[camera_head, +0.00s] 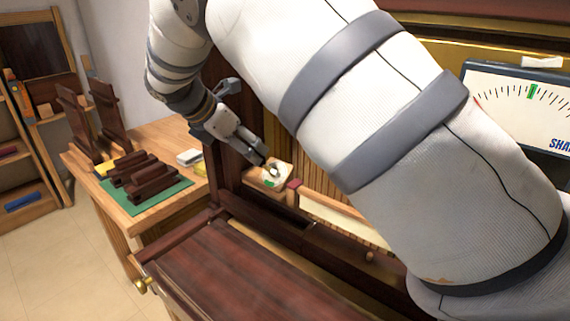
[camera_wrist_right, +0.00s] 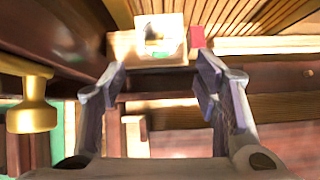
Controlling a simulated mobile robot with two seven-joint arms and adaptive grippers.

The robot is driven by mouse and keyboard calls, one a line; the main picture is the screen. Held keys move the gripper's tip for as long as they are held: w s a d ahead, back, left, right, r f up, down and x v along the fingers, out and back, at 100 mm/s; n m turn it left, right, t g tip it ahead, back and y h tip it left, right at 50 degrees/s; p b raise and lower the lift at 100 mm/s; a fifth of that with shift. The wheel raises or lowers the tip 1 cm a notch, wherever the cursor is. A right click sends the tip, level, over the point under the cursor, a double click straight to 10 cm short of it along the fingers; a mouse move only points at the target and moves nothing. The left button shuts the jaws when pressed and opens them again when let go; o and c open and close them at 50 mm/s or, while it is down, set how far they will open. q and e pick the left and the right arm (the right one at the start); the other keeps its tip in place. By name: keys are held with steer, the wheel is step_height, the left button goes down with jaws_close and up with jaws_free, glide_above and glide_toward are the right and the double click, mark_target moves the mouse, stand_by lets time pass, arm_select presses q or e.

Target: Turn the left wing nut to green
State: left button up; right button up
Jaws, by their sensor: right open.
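A small pale wooden block (camera_head: 286,174) carries a white dial with a green patch (camera_head: 269,183). The wing nut (camera_head: 273,171) looks like a small dark shape on the dial; its exact angle is hard to read. My right gripper (camera_head: 262,161) reaches in from the upper left, close beside the dial. In the right wrist view the block (camera_wrist_right: 124,45) and the green patch (camera_wrist_right: 182,48) lie beyond the open fingers (camera_wrist_right: 160,76), with nothing between them. My left gripper is not in view.
A red piece (camera_wrist_right: 197,37) sits right beside the block. A dark wooden piano case (camera_head: 225,170) surrounds it. A brass knob (camera_wrist_right: 32,117) is at left in the wrist view. A side table (camera_head: 143,145) holds dark parts on a green mat. A meter (camera_head: 520,95) stands at right.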

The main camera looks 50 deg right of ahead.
mark_target(269, 168)
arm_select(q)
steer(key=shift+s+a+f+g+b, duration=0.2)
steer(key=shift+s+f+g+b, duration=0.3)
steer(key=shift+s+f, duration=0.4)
arm_select(e)
steer(key=shift+x, duration=2.75)
steer(key=shift+f, duration=0.1)
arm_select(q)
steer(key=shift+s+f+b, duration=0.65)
arm_select(e)
steer(key=shift+x, duration=3.65)
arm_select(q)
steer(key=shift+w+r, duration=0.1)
arm_select(e)
steer(key=shift+a, duration=0.15)
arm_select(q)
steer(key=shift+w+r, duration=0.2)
arm_select(e)
steer(key=shift+a+r, duration=0.25)
steer(key=shift+r, duration=0.15)
